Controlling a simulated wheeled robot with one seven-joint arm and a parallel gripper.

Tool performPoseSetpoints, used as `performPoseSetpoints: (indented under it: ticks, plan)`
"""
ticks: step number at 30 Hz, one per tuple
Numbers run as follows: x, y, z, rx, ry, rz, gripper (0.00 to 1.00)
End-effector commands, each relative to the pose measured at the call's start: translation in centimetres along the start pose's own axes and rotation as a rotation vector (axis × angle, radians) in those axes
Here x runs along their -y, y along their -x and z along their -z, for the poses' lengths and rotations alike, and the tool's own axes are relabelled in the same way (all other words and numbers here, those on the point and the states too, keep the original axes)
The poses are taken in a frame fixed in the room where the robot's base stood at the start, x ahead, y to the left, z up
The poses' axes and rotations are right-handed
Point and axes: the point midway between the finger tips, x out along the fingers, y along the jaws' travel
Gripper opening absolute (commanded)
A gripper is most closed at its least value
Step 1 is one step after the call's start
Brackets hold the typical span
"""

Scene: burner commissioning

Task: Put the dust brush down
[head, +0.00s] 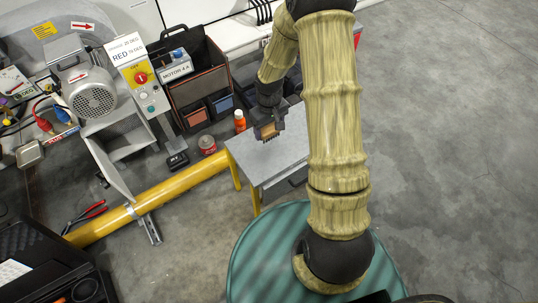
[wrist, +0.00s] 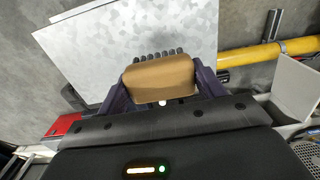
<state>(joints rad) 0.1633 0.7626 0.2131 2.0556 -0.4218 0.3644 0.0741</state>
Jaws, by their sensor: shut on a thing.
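The dust brush is a tan block with dark bristle tufts along one edge. In the wrist view the dust brush (wrist: 160,78) sits between the two fingers of my gripper (wrist: 160,85), which is shut on it. In the head view my gripper (head: 268,128) holds the brush (head: 268,132) over the left part of a grey metal table top (head: 285,150). The bristles point toward the table top. I cannot tell whether they touch it. The table top also shows in the wrist view (wrist: 130,30), bare apart from the brush in front of it.
A yellow pipe (head: 165,195) runs along the floor. A black tool bag (head: 195,75) and a motor rig (head: 92,98) are behind left. The floor at right is clear.

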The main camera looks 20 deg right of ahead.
Motion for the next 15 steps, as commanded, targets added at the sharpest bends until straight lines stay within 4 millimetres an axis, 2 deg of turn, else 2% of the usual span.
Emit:
performPoseSetpoints:
  ticks: [8, 11, 15]
  plan:
    - [0.0, -0.2, 0.0, 0.001, 0.0, 0.0, 0.5]
    - [0.0, -1.5, 0.0, 0.002, 0.001, 0.0, 0.5]
    - [0.1, -4.2, 0.0, 0.003, 0.001, 0.001, 0.5]
